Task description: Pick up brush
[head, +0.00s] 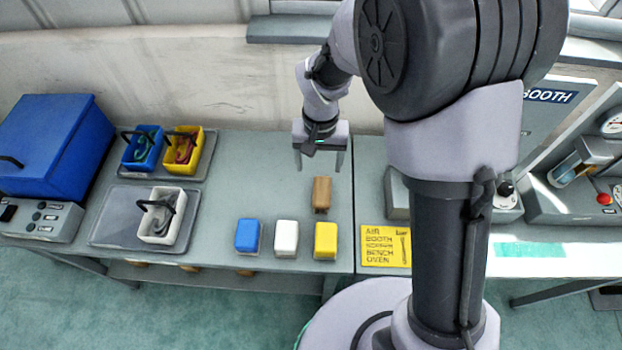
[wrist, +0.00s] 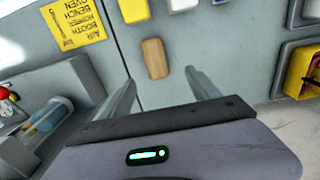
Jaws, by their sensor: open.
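A brown wooden block-shaped piece (head: 321,194), the likeliest brush, lies on the grey bench top; I see no bristles. It also shows in the wrist view (wrist: 155,58), just beyond and between the fingertips. My gripper (head: 319,165) points down with its two fingers apart and nothing between them. It is behind the brown piece in the head view, apart from it and seemingly above the bench. The open fingers also show in the wrist view (wrist: 160,78).
Blue (head: 248,236), white (head: 286,238) and yellow (head: 325,240) blocks stand in front of the brown piece. Trays with small bins (head: 160,228) and a blue box (head: 50,145) are at left. A yellow sign (head: 385,246) lies right. The bench between bins and brown piece is clear.

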